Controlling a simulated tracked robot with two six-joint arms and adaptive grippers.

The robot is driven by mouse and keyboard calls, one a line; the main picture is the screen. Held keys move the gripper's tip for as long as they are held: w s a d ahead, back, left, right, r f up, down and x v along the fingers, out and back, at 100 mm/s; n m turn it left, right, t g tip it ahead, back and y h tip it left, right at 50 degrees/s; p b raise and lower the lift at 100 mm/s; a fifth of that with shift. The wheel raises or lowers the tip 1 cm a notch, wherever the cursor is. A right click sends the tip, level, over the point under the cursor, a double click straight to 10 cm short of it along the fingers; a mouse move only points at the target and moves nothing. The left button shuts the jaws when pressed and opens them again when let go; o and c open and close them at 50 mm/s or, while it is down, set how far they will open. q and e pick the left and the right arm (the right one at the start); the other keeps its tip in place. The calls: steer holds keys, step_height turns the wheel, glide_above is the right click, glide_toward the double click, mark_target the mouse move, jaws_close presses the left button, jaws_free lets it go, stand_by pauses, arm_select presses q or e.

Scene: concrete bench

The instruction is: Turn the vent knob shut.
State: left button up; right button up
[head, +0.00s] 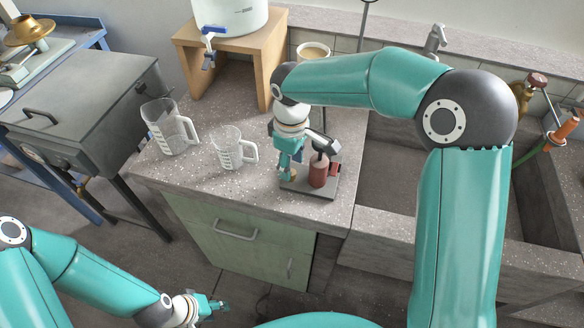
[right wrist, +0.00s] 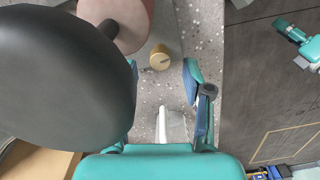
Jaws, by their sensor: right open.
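A small device with a dark red cylinder (head: 318,171), a black top and a flat grey base plate (head: 311,191) stands on the bench. A small brass knob (right wrist: 160,57) shows beside the red cylinder in the right wrist view; I take it to be the vent knob. My right gripper (head: 287,170) points down beside the cylinder, open. In the right wrist view the knob lies ahead, between the lines of its fingers (right wrist: 163,85); contact cannot be told. My left gripper (head: 217,304) is low, away from the bench; its finger gap is unclear.
Two clear measuring jugs (head: 171,128) (head: 229,150) stand left of the device. A wooden stand (head: 262,62) with a white tank (head: 231,16) is behind, near a mug (head: 314,50). A sink (head: 392,165) lies to the right.

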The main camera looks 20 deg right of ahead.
steer(key=shift+f, duration=1.25)
jaws_close()
